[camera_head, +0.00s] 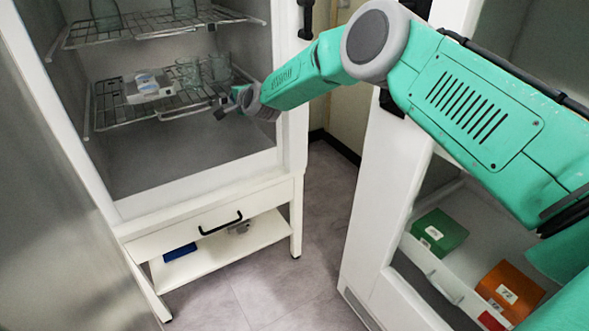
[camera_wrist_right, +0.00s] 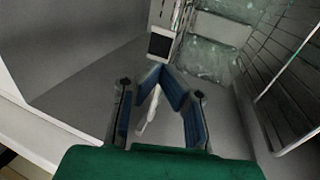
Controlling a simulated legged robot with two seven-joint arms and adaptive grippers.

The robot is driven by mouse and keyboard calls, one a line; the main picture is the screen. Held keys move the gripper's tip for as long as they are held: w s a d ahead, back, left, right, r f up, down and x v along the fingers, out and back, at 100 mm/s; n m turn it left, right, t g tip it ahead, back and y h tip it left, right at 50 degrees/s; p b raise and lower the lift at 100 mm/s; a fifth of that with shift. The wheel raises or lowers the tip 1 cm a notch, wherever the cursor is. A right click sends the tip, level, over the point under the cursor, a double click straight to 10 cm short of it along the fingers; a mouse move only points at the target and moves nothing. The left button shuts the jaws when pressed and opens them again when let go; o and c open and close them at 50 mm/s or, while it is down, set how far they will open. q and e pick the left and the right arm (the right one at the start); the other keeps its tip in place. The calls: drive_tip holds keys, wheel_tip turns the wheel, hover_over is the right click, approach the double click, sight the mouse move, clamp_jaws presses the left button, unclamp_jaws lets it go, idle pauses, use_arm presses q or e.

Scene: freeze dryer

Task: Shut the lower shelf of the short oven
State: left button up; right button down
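The short oven (camera_head: 190,190) stands open at the left of the head view. Its lower wire shelf (camera_head: 140,115) carries a white box (camera_head: 147,88) and glass beakers (camera_head: 217,68). My right gripper (camera_head: 224,107) reaches in from the right, at the shelf's front right part; contact is unclear. In the right wrist view, the gripper's blue-padded fingers (camera_wrist_right: 160,75) converge and their tips appear to meet, with nothing clearly held. A wire rack (camera_wrist_right: 285,85) shows at the right there. My left gripper is not in view.
An upper wire shelf (camera_head: 150,25) with glassware is above. Below are a drawer with a black handle (camera_head: 220,224) and a base shelf with a blue item (camera_head: 180,251). A white cabinet with a green box (camera_head: 439,232) and an orange box (camera_head: 510,290) stands right.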

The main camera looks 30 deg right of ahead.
drive_tip(key=shift+b+x, duration=0.6)
drive_tip(key=shift+x, duration=0.45)
drive_tip(key=shift+w+a+r, duration=0.15)
drive_tip(key=shift+w+r, duration=0.05)
drive_tip(key=shift+r, duration=0.1)
drive_tip(key=shift+f, duration=0.1)
